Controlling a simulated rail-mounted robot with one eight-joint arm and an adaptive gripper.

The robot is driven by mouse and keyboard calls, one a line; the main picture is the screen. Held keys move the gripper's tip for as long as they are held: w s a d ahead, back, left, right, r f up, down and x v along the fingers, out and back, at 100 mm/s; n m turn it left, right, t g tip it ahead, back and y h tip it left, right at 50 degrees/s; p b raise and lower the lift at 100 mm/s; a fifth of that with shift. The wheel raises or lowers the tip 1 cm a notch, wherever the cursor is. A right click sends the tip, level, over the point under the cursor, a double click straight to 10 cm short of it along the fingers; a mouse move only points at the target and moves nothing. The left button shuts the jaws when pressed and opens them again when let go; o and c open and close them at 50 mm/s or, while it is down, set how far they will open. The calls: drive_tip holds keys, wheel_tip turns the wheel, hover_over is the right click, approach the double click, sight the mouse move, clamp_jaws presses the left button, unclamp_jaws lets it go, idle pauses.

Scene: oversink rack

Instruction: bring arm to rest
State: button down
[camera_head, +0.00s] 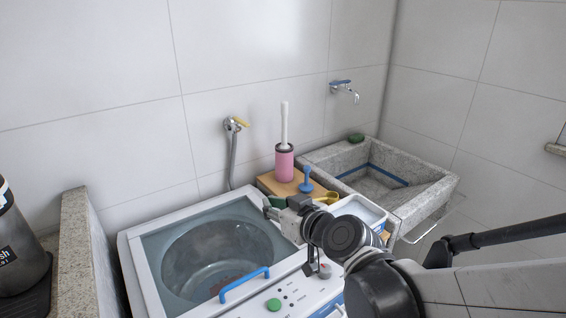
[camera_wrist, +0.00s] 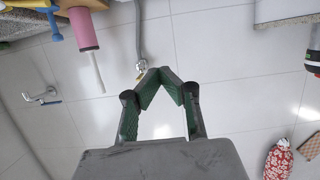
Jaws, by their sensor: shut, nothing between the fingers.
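My gripper (camera_wrist: 160,76) is shut and empty in the wrist view, its two fingertips meeting at a point in front of the tiled wall. In the head view my gripper (camera_head: 268,207) is over the right edge of the washing machine (camera_head: 133,262), pointing left. My arm reaches in from the lower right, and its dark joints hide part of the machine's control panel.
A wooden board (camera_head: 268,184) holds a pink brush holder (camera_head: 284,163) and a blue tool (camera_head: 306,182). A stone sink (camera_head: 440,186) stands at right under a wall tap (camera_head: 345,90). A granite partition (camera_head: 76,250) stands left. A hose tap (camera_head: 234,125) is on the wall.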

drive_tip(key=s+d+f+m+g+h, duration=0.1)
drive_tip(key=s+d+m+g+h, duration=0.1)
drive_tip(key=s+d, duration=0.6)
drive_tip(key=s+d+f+m+g+h, duration=0.1)
drive_tip(key=s+d+m+h, duration=0.4)
drive_tip(key=d, duration=1.1)
drive_tip(key=s+g+h, duration=0.1)
drive_tip(key=s+h, duration=0.1)
drive_tip(key=s, duration=0.1)
drive_tip(key=shift+s+d+m+g, duration=0.3)
drive_tip(key=shift+s+d, duration=0.1)
drive_tip(key=c, duration=2.5)
unclamp_jaws()
